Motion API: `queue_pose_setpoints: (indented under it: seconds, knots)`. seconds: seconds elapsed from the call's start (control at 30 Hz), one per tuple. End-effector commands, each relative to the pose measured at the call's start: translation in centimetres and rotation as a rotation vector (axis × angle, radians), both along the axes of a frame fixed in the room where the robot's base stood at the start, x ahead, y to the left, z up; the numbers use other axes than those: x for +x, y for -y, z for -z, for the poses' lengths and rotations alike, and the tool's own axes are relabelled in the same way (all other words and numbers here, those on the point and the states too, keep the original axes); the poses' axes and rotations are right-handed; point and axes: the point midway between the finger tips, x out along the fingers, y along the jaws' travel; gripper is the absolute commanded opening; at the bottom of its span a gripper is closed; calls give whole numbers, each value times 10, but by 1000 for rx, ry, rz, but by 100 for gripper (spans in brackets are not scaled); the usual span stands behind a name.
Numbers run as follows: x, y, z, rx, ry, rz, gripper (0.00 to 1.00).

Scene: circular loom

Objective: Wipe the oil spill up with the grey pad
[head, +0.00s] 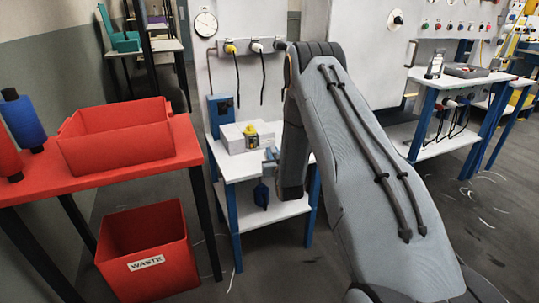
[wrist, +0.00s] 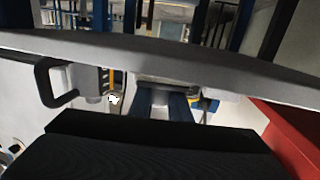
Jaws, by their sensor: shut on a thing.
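A broad dark grey pad (wrist: 150,150) with a fine ribbed surface fills the bottom of the wrist view, close to the camera. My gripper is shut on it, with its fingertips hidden. In the head view my raised, bent arm stands in front and hides my gripper and the pad. A small dark smear (head: 312,260) shows on the floor right of the white table; I cannot tell if it is the oil spill. No other clear spill shows.
A red table (head: 130,180) with a red tray (head: 115,140) stands left, above a red waste bin (head: 150,255). A white blue-legged table (head: 235,172) holds a pale box (head: 240,140). Another workbench (head: 450,80) stands right. Grey floor is open between them.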

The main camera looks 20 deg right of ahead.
Motion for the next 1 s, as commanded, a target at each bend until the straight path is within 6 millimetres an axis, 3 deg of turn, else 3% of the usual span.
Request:
queue_pose_setpoints:
  seconds: [0.17, 0.3, 1.0]
  knots:
    - [1, 9, 1, 0, -3, -7, 0]
    - [1, 7, -23, -1, 1, -10, 0]
    - [2, 5, -80, 0, 1, -11, 0]
